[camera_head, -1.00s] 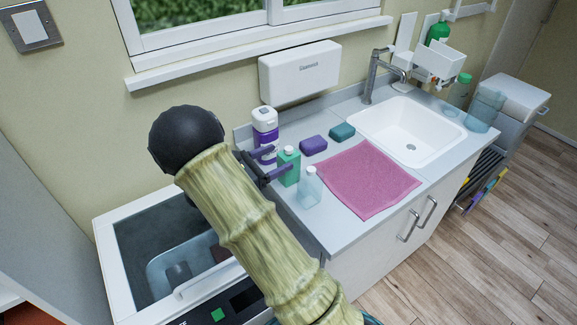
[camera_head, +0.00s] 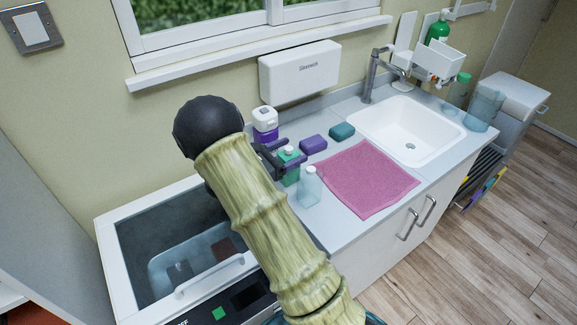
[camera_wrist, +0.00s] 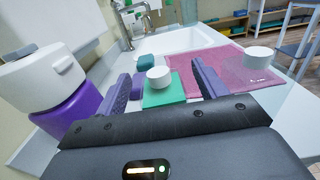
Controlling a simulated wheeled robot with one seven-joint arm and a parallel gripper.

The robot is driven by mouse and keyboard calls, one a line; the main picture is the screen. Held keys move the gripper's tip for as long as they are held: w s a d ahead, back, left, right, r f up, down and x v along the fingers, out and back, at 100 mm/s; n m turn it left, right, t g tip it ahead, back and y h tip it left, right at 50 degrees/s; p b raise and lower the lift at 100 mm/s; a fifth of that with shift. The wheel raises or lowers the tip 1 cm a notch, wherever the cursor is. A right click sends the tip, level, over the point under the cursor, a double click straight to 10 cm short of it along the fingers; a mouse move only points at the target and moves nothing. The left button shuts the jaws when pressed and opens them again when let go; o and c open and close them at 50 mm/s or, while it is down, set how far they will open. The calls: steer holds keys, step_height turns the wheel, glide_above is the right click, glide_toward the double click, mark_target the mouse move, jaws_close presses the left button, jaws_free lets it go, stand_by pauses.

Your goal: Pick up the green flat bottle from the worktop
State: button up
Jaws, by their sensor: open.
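The green flat bottle (camera_head: 291,174) stands upright on the worktop (camera_head: 345,232), with a pale cap. My gripper (camera_head: 289,157) is open at the bottle's upper part, one finger on each side. In the wrist view the green bottle (camera_wrist: 164,94) with its white cap lies between the two spread fingers of my gripper (camera_wrist: 160,85). Whether either finger touches the bottle I cannot tell. My gripper hides part of the bottle in the head view.
A purple-and-white bottle (camera_head: 265,120) stands close behind my gripper. A clear bottle (camera_head: 309,188) stands just in front of the green one. A purple block (camera_head: 313,144), a teal block (camera_head: 342,131), a pink cloth (camera_head: 366,180) and the sink (camera_head: 395,130) lie to the right.

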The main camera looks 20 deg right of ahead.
steer(key=shift+d, duration=0.1)
jaws_close()
steer(key=shift+r, duration=0.15)
step_height(320, 180, up, 9)
steer(key=shift+f, duration=0.1)
steer(key=shift+s+r, duration=0.1)
steer(key=shift+r, duration=0.45)
stand_by(0.4)
